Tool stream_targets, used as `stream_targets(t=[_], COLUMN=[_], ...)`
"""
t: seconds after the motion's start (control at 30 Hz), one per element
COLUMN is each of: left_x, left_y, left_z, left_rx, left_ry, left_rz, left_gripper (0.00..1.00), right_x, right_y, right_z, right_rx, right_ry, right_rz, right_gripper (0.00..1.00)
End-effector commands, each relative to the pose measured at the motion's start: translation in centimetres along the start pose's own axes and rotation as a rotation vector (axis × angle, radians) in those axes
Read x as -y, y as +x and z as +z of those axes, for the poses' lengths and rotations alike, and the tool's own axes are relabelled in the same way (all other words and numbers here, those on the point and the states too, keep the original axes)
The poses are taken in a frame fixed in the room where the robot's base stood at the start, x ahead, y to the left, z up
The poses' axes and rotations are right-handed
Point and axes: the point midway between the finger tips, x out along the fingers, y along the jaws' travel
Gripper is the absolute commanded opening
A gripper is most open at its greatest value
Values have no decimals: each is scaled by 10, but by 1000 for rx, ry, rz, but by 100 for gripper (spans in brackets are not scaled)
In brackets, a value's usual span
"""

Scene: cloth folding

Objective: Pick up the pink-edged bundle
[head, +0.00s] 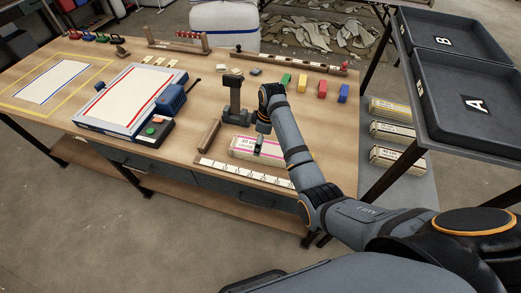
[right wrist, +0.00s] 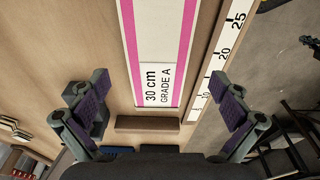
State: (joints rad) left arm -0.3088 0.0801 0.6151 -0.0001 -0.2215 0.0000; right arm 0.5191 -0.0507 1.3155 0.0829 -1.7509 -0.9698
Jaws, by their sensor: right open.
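The pink-edged bundle (head: 241,146) lies flat on the wooden table near its front edge, partly hidden by my right gripper (head: 259,143) in the head view. In the right wrist view the bundle (right wrist: 160,35) is a white strip with pink edges and a label reading "30 cm GRADE A". My right gripper (right wrist: 160,95) is open and empty there, its fingers wide apart on either side of the bundle's labelled end. I cannot tell how high the fingers are above the table. My left gripper is not in view.
A numbered ruler strip (head: 245,173) runs along the front edge beside the bundle. A brown bar (head: 208,135) and a dark post stand (head: 235,100) are close by. Coloured blocks (head: 302,83) sit behind. Other bundles (head: 393,132) lie on the shelf below tray A (head: 440,85).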

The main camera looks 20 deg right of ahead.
Motion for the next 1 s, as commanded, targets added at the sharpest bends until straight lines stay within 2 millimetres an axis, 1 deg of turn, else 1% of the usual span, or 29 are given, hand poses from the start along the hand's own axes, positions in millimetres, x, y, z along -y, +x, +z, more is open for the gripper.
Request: stream_targets(t=[0.03,0.1,0.17,0.27,0.33,0.4,0.47,0.6,1.0], left_x=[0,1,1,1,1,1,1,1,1], left_y=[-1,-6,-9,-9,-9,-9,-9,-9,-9], left_z=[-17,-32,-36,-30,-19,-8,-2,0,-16], left_rx=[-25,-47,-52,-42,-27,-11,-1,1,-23], left_ry=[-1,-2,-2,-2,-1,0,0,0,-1], left_rz=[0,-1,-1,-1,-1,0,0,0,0], left_gripper=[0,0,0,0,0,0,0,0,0], right_x=[0,-1,-3,-4,-4,-4,-4,-4,-4], right_y=[2,10,21,39,47,51,52,52,51], right_z=[1,3,5,6,6,6,6,6,6], right_rx=[1,3,4,3,2,1,0,0,1], right_ry=[0,1,0,0,0,0,0,0,0], right_rz=[-1,-3,-4,-3,-2,-1,0,0,0], right_gripper=[100,100,100,100,100,100,100,100,46])
